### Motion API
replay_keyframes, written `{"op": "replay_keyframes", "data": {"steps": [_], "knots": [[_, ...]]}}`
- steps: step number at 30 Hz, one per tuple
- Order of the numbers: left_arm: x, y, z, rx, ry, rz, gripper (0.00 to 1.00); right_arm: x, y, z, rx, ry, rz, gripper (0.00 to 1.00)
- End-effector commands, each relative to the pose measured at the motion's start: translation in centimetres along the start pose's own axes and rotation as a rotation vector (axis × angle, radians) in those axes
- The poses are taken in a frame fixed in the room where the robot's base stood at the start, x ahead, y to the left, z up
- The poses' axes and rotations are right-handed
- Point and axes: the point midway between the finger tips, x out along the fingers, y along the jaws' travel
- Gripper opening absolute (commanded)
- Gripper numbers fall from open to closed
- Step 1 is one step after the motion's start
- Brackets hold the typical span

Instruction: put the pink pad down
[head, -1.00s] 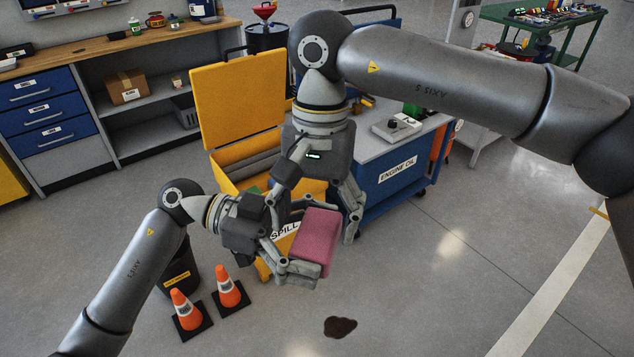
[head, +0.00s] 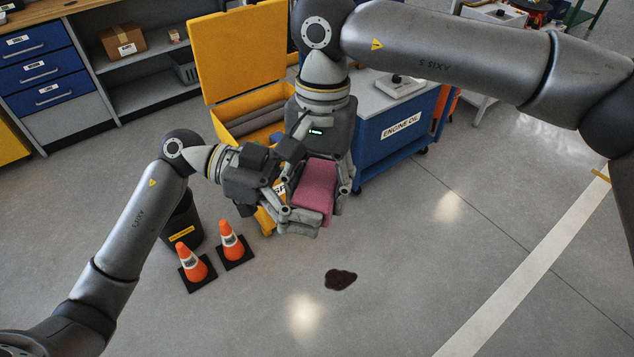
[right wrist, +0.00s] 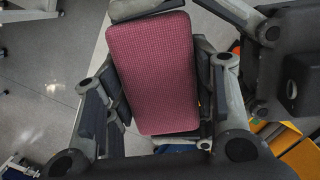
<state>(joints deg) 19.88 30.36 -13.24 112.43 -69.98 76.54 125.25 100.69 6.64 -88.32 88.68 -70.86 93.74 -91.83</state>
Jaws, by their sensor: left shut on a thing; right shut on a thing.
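The pink pad (head: 316,187) is held in the air between my two grippers, in front of the yellow spill bin. My left gripper (head: 300,217) is shut on its lower left end. My right gripper (head: 333,188) reaches down from above and is shut on the pad too; its fingers partly hide behind the pad. In the right wrist view the pad (right wrist: 152,75) fills the middle, its ribbed face towards the camera, with fingers on both sides. A dark oil spot (head: 340,280) lies on the floor in front of and below the pad.
The yellow bin's lid (head: 238,55) stands open behind my arms. Two orange cones (head: 231,241) and a black bin (head: 182,222) stand at the left. A blue engine oil cart (head: 398,135) is behind at the right. The floor around the spot is clear.

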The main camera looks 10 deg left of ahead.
Motion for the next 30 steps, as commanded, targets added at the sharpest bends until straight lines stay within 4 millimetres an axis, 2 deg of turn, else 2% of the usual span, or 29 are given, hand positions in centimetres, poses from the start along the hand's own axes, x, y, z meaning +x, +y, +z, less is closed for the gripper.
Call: {"op": "replay_keyframes", "data": {"steps": [1,2,4,17,22,30], "knots": [[0.1,0.1,-0.1,0.001,0.004,0.003,0.66,0.0,-0.2,0.1,-0.003,-0.001,-0.007,0.29],[0.1,0.1,-0.1,0.001,0.005,0.003,0.93,0.0,-0.3,0.1,-0.003,0.000,-0.008,0.25],[0.1,0.1,-0.1,0.001,0.005,0.003,1.00,0.0,-0.3,0.1,-0.004,-0.001,-0.008,0.25],[-0.3,0.0,-0.1,-0.001,0.002,0.001,1.00,0.0,-0.2,0.1,-0.002,-0.001,-0.005,0.25],[-2.7,0.0,0.0,-0.001,-0.001,-0.002,1.00,0.0,-0.2,0.1,-0.002,0.000,-0.005,0.25],[-8.4,0.0,0.1,-0.003,-0.001,-0.001,1.00,0.0,-0.2,0.1,-0.002,0.000,-0.005,0.25]]}}
